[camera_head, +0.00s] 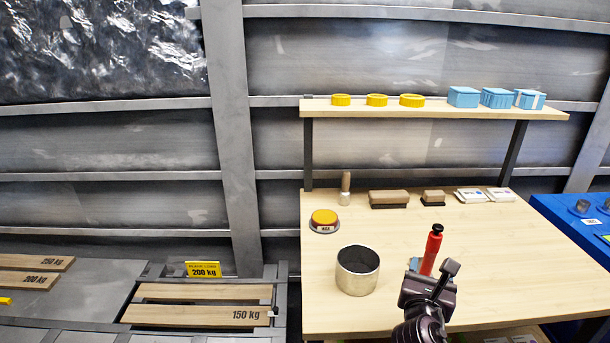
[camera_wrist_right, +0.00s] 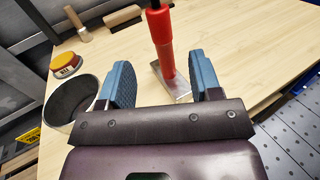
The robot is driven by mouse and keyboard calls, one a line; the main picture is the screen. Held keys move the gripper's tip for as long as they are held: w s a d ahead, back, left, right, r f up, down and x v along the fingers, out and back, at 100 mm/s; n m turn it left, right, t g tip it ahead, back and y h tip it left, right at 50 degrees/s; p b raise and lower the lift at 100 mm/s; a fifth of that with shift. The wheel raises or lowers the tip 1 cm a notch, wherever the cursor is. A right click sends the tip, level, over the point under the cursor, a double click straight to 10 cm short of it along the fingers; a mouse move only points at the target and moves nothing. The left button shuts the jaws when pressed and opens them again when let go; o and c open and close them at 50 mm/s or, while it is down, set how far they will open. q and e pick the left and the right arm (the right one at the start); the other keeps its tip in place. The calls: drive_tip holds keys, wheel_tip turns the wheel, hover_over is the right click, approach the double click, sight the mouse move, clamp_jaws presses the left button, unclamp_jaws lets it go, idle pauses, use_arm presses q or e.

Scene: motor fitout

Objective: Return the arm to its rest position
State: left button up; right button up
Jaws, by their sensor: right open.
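A red-handled tool (camera_head: 432,252) with a black top stands upright on the bench just beyond the gripper. In the right wrist view the tool (camera_wrist_right: 161,42) rises from a flat metal base, beyond the fingertips. I cannot tell from these views exactly how far it is from them. My left gripper is in neither view.
An open metal cylinder (camera_head: 357,270) stands left of the gripper. A yellow-topped round tin (camera_head: 324,219), a brush (camera_head: 345,188) and brown blocks (camera_head: 389,199) lie farther back. A shelf (camera_head: 433,111) holds yellow rings and blue boxes. A blue surface (camera_head: 570,225) is at right.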

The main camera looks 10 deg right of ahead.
drive_tip(key=s+f+m+g+y, duration=0.55)
drive_tip(key=s+f+m, duration=0.55)
drive_tip(key=s+m, duration=0.4)
drive_tip(key=s+a+f+m+g+y, duration=0.2)
drive_tip(key=s+a+m+g+y, duration=0.1)
drive_tip(key=s+a+m, duration=0.4)
drive_tip(key=s+a+f+m+g+y, duration=0.1)
drive_tip(key=s+a+m+g+y, duration=0.15)
drive_tip(key=s+m, duration=0.5)
drive_tip(key=w+f+n+t+p, duration=0.1)
drive_tip(key=w+f+n+t, duration=0.1)
drive_tip(key=w+f+t, duration=0.4)
drive_tip(key=shift+w+n+t+y+p, duration=0.3)
drive_tip(key=shift+w+n+t+p, duration=0.05)
drive_tip(key=shift+w+t, duration=0.7)
